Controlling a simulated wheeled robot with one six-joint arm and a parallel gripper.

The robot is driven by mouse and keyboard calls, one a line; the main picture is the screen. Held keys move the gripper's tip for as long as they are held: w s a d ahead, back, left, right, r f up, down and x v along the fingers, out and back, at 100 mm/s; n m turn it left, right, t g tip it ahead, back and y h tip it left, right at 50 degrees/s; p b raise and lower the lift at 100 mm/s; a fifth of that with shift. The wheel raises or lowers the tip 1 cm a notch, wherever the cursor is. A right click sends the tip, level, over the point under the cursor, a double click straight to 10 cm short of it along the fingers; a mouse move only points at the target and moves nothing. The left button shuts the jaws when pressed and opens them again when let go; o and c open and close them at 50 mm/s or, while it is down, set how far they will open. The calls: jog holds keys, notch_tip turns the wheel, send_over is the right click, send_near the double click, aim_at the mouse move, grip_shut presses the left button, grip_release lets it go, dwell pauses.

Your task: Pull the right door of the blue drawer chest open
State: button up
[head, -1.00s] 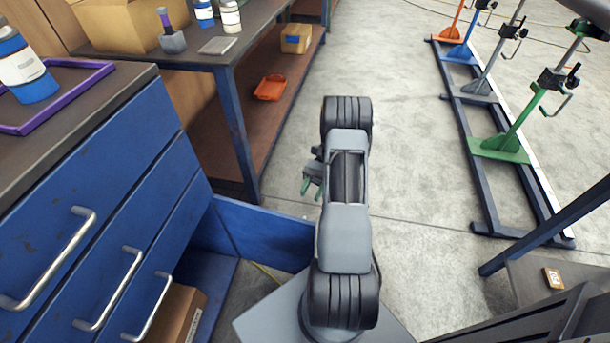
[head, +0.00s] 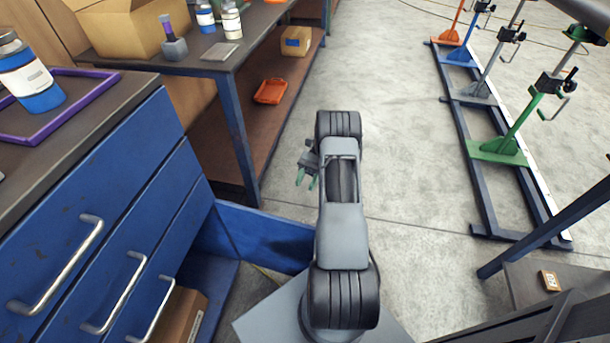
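The blue drawer chest (head: 150,160) fills the left side, with several bar handles on its drawer fronts. A blue panel (head: 262,238) stands out from the far right end of its low compartment and looks like the right door, swung open. Its outer end is hidden behind my arm. A cardboard box (head: 182,318) sits in the open compartment below the drawers. My gripper (head: 306,182) is above and beyond the panel, left of my arm. Its two green fingertips point down and are apart, with nothing seen between them. It does not appear to touch the panel.
A workbench (head: 236,110) with blue legs stands beyond the chest, with an orange tray (head: 271,91) on its lower shelf. A rack of pipe stands (head: 500,150) is on the right. The concrete floor between is clear.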

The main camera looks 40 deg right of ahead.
jog(key=shift+w+d+r+p, duration=0.15)
jog(key=shift+w+p, duration=0.3)
jog(key=shift+p, duration=0.65)
jog(key=shift+w+f, duration=0.1)
jog(key=shift+f, duration=0.1)
